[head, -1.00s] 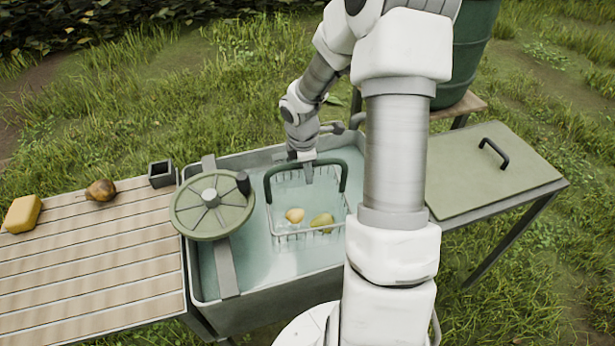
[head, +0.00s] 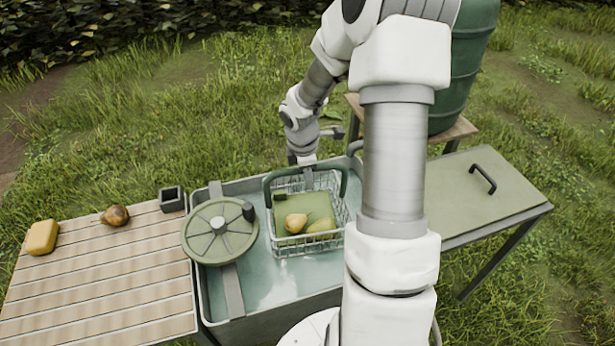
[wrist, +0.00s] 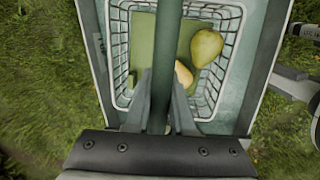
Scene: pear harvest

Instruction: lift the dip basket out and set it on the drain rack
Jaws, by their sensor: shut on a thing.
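The dip basket (head: 283,245) is a white wire basket with a dark green handle (head: 268,190). It is raised to about the rim of the water tank (head: 270,283) and looks level. Two pears (head: 296,222) and a flat green plate lie in it. My gripper (head: 305,178) is shut on the handle from above. In the wrist view my gripper (wrist: 161,105) has a finger on each side of the handle bar (wrist: 166,50), with the basket (wrist: 119,50) below. The slatted wooden surface (head: 90,275) at the left looks like the drain rack.
A round green spoked wheel (head: 219,232) sits on a bar across the tank, left of the basket. A yellow block (head: 42,237), a brownish pear (head: 115,215) and a small dark box (head: 172,198) stand along the slats' back edge. A handled green panel (head: 475,200) lies right.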

